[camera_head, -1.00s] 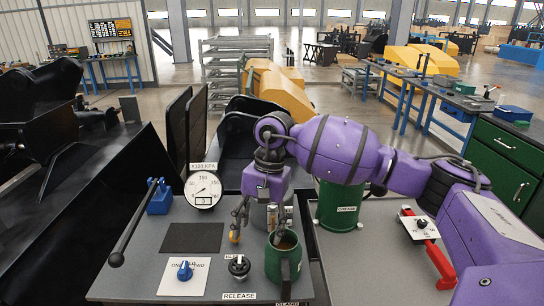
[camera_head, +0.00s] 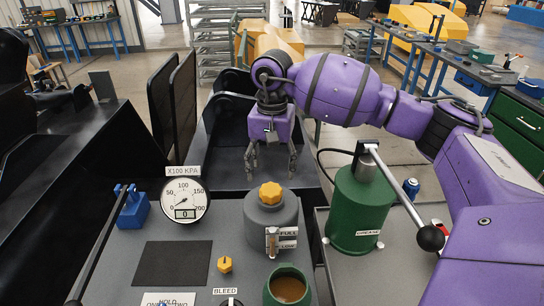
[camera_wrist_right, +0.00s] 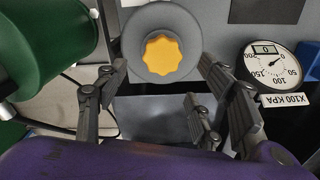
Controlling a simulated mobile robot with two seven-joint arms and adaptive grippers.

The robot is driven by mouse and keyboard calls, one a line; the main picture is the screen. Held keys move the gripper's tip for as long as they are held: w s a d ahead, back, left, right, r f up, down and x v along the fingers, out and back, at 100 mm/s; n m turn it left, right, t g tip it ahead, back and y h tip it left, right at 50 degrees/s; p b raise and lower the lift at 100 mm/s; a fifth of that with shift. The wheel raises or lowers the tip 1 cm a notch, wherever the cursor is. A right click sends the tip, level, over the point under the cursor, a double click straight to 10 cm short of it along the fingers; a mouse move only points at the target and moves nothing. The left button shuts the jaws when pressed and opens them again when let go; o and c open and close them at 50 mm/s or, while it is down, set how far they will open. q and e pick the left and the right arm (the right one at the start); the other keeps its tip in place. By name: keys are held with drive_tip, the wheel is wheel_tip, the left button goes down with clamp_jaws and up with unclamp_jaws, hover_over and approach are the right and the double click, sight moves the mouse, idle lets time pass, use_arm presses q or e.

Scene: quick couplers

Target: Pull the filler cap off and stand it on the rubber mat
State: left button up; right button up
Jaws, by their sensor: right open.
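The yellow, lobed filler cap (camera_head: 270,193) sits on top of the grey reservoir (camera_head: 262,222). It also shows in the right wrist view (camera_wrist_right: 161,55), above the middle. The dark rubber mat (camera_head: 172,268) lies flat and bare on the bench, to the front left of the reservoir. My right gripper (camera_head: 272,168) is open and empty, with its fingers pointing down. In the head view its fingertips show just above and beyond the cap. In the right wrist view its fingers spread to either side of the reservoir top and do not touch the cap. My left gripper is not in view.
A gauge (camera_head: 182,200) and a blue-based lever (camera_head: 132,210) stand left of the reservoir. A small yellow bleed knob (camera_head: 225,265) and a green mug (camera_head: 288,286) of brown liquid are in front. The green grease pot (camera_head: 357,212) with its long handle stands right.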

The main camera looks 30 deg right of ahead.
sight(272, 189)
wheel_tip(272, 189, down, 5)
drive_tip(key=shift+s+f+p, duration=0.1)
drive_tip(key=shift+s+p, duration=0.05)
drive_tip(key=shift+p, duration=0.15)
drive_tip(key=shift+f, duration=0.55)
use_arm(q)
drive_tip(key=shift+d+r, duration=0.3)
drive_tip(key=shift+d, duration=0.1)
use_arm(e)
drive_tip(key=shift+f, duration=0.1)
drive_tip(key=c, duration=1.3)
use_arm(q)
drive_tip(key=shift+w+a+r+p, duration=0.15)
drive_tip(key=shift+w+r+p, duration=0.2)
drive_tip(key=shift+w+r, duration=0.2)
use_arm(e)
drive_tip(key=shift+r, duration=1.6)
drive_tip(key=shift+c, duration=0.2)
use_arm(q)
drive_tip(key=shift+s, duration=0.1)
